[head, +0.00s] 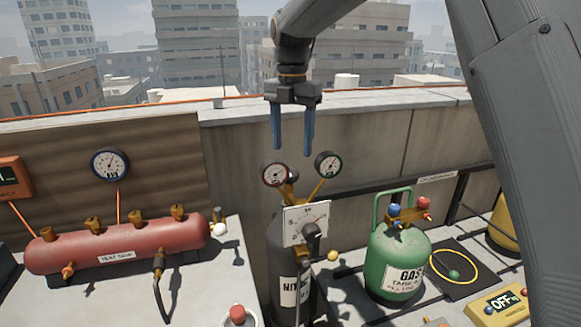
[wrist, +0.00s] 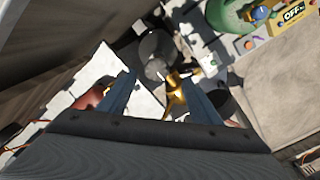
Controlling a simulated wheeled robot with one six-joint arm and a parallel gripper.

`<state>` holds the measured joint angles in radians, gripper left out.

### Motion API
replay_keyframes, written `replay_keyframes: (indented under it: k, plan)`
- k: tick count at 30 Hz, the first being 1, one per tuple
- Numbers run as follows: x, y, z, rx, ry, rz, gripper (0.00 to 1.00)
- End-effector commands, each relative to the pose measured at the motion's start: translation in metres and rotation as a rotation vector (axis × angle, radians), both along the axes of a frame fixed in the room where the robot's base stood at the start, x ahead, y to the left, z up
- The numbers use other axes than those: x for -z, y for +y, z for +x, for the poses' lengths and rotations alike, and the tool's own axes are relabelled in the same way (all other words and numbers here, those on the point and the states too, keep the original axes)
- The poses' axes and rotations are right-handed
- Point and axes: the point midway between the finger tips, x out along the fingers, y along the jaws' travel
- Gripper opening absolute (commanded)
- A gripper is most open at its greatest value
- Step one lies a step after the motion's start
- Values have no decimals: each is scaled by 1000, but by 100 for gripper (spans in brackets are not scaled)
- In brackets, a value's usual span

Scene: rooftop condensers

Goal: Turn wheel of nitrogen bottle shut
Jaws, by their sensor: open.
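The nitrogen bottle (head: 281,257) is a dark grey cylinder with a white label beginning "NI", standing in the middle of the head view. Brass fittings (head: 289,192) and two round gauges sit at its top. A white dial plate (head: 296,216) with a dark knob (head: 312,231) is at its front. I cannot make out for certain which part is the wheel. My gripper (head: 293,146) is open and empty, pointing down above the gauges and apart from them. In the wrist view, brass fittings (wrist: 175,97) show between the blue fingers (wrist: 159,74).
A red tank (head: 120,247) with brass valves lies at left, with a red button (head: 238,315) in front. A green gas tank (head: 397,262) stands close at right, beside a yellow "OFF" box (head: 497,303). A parapet wall (head: 365,140) runs behind.

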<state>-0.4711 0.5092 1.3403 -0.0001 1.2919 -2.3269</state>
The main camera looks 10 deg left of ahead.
Motion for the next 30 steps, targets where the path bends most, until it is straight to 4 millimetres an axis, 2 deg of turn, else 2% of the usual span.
replay_keyframes:
  k: [3,13,18,25,30]
  plan:
    - [16,7,-5,-11,3,-1,58]
    - [61,8,-5,-12,3,-1,58]
    - [69,7,-4,-11,0,0,58]
    - [70,6,-4,-8,0,0,58]
    - [70,6,-4,-8,0,0,29]
